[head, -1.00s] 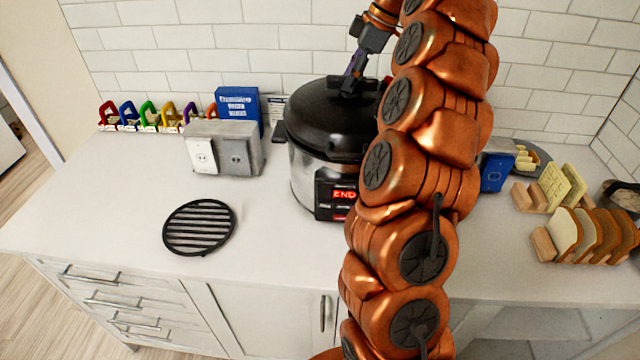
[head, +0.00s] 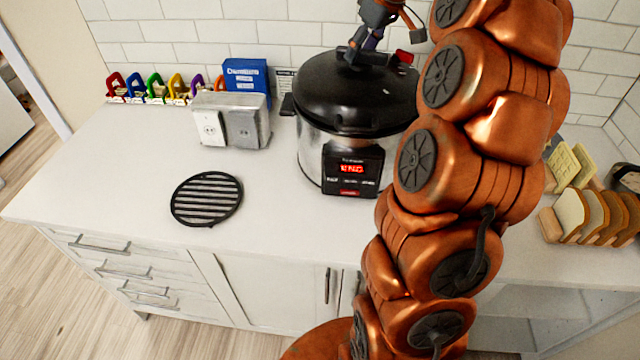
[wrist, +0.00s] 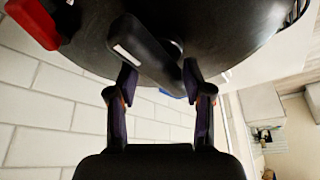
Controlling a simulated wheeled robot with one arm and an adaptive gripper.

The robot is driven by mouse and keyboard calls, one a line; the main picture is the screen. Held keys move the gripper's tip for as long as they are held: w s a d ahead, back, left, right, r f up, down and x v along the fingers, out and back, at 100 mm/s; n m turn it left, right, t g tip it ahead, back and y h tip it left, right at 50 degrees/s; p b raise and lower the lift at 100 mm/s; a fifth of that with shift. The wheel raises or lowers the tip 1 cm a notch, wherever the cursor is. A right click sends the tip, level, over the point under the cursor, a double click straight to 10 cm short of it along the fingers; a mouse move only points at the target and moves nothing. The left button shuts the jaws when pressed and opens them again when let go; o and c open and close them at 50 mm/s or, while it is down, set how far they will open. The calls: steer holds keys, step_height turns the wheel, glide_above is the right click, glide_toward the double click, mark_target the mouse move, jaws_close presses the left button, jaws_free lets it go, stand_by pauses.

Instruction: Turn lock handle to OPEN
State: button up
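The pressure cooker (head: 312,158) stands on the counter, with a black domed lid (head: 345,100) on top and a lit red display on its front. My gripper (head: 354,54) is at the lid's top, where the head view shows it small and partly merged with the dark handle. In the wrist view, a black lock handle (wrist: 145,48) with a small white label lies diagonally across the lid. The two fingertips of my gripper (wrist: 160,74) are spread apart, one on each side of the handle's near end. The right fingertip looks close to it; contact is unclear. No OPEN marking is readable.
A red part (head: 404,56) sticks up at the lid's right rim. A grey outlet box (head: 232,119), a blue box (head: 247,73) and a black round grate (head: 207,199) are left of the cooker. Sliced bread in a rack (head: 590,215) is at right. The front-left counter is clear.

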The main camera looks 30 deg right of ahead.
steer(key=shift+r+m+h+p, duration=0.15)
steer(key=shift+m+h+p, duration=0.65)
steer(key=shift+m+p, duration=1.4)
steer(key=shift+p, duration=0.05)
steer(key=shift+b+v, duration=1.5)
steer(key=shift+v, duration=2.25)
steer(key=s+a+f+g+b, duration=0.1)
steer(key=s+a+f+g, duration=0.1)
steer(key=s+a+f, duration=0.7)
steer(key=s+a+f+n+g+y+b, duration=0.1)
steer(key=s+a+f+g+b, duration=0.1)
steer(key=s+a+f, duration=0.7)
steer(key=shift+s+a+f, duration=0.3)
steer(key=shift+a, duration=1.85)
